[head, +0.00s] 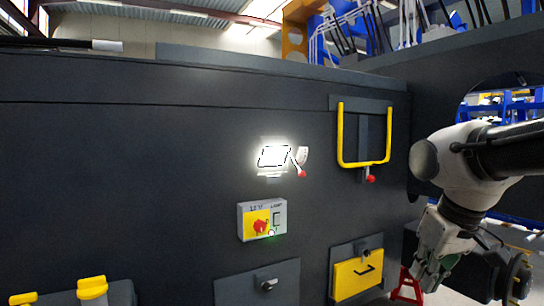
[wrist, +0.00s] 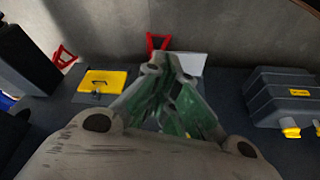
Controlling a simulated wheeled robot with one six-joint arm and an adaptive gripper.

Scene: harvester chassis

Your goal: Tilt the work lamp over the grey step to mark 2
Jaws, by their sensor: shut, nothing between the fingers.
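The work lamp (head: 273,157) is lit and mounted on the dark chassis wall in the head view. A short lever with a red knob (head: 301,173) sticks out at its lower right, beside a small pale scale plate (head: 303,154). The scale's marks are too small and glaring to read. My gripper (head: 427,277) is low at the right, well apart from the lamp and pointing down. In the wrist view its green-sided fingers (wrist: 165,68) are together and empty. The lamp does not show there. I cannot tell which part is the grey step.
A 12 V lamp switch box (head: 262,220) with a red rotary knob sits below the lamp. A yellow U-shaped handle (head: 341,135) stands out to its right. A yellow latch panel (head: 357,274) is lower down. The wrist view shows a grey case (wrist: 280,95) and red stands (wrist: 64,58).

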